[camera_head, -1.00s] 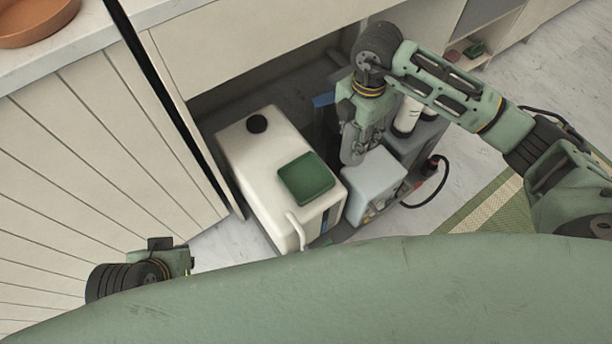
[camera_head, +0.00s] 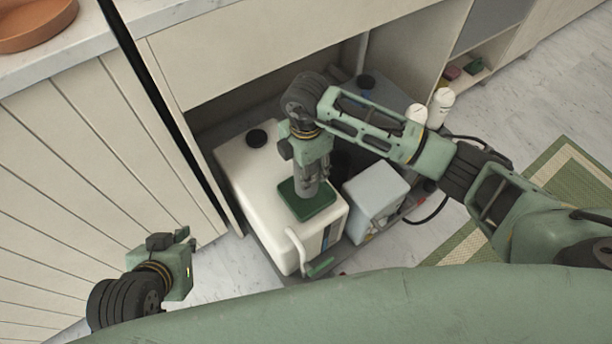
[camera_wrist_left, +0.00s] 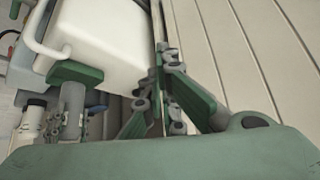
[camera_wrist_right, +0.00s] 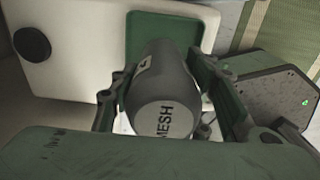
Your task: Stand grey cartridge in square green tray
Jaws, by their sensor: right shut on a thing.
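The grey cartridge (camera_head: 309,187) is upright in my right gripper (camera_head: 312,172), over the square green tray (camera_head: 318,212) in the head view. In the right wrist view the grey cartridge (camera_wrist_right: 167,100) reads "MESH", sits between the fingers, and hides part of the green tray (camera_wrist_right: 140,35). The left wrist view shows the cartridge (camera_wrist_left: 72,98) with its base at or very near the tray (camera_wrist_left: 75,72); contact is not certain. My left gripper (camera_head: 184,236) is off to the left, empty, its fingertips close together in the left wrist view (camera_wrist_left: 162,75).
The tray lies on a white box (camera_head: 250,180) with a black cap (camera_head: 256,138) and a handle. A pale grey box (camera_head: 376,190) stands close on the right. White bottles (camera_head: 440,107) stand farther back. The cabinet opening is behind; its panelled front is at left.

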